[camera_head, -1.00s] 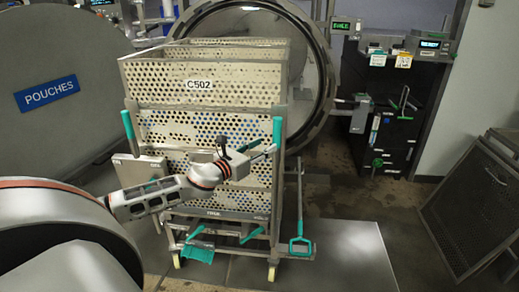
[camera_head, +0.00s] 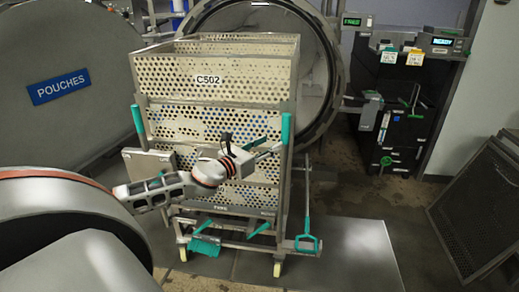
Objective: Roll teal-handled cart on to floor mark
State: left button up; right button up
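The cart (camera_head: 185,119) is a tall perforated metal basket rack on wheels, marked C502. It stands upright before the open round autoclave. Its left teal handle (camera_head: 139,121) and right teal handle (camera_head: 286,128) rise at the near corners. My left gripper (camera_head: 268,146) reaches across the cart's front to the lower end of the right handle. Its fingers are close to that handle, but whether they close around it is unclear. My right gripper is out of view. A pale grey rectangle (camera_head: 350,255) lies on the floor right of the cart; I cannot tell whether it is the floor mark.
The autoclave's round rim (camera_head: 339,85) stands behind the cart, with its door (camera_head: 60,125) swung open at left. A black cabinet (camera_head: 405,145) stands at back right. A perforated panel (camera_head: 480,215) leans at far right. Floor between panel and cart is open.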

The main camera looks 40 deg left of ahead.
pick_arm(q)
jog(key=s, duration=1.2)
jog(key=shift+a, duration=0.25)
jog(key=shift+w, duration=0.1)
